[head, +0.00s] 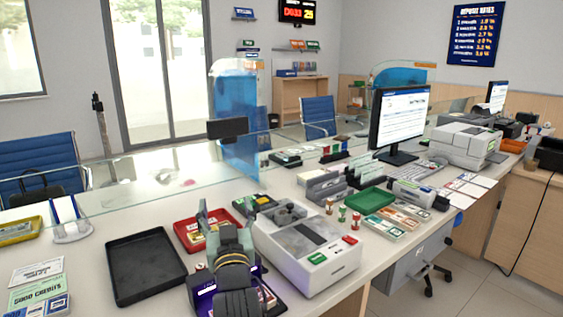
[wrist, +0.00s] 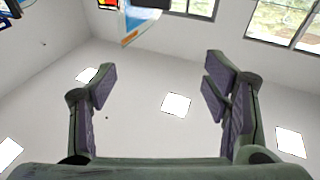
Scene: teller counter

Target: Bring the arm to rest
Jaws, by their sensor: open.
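My arm rises at the bottom middle of the head view, in front of the counter. My gripper (head: 226,212) is at its top, with the fingers pointing upward. In the wrist view my gripper (wrist: 160,80) shows two fingers spread wide with nothing between them. In the head view the gripper and arm cover part of the red tray (head: 190,240) and of a purple tray (head: 203,299).
A black tray (head: 146,266) lies left of my arm and a grey-white counting machine (head: 309,253) stands close on its right. Behind is a glass divider (head: 120,172) along the counter. A green tray (head: 369,201) and a monitor (head: 400,118) are further right.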

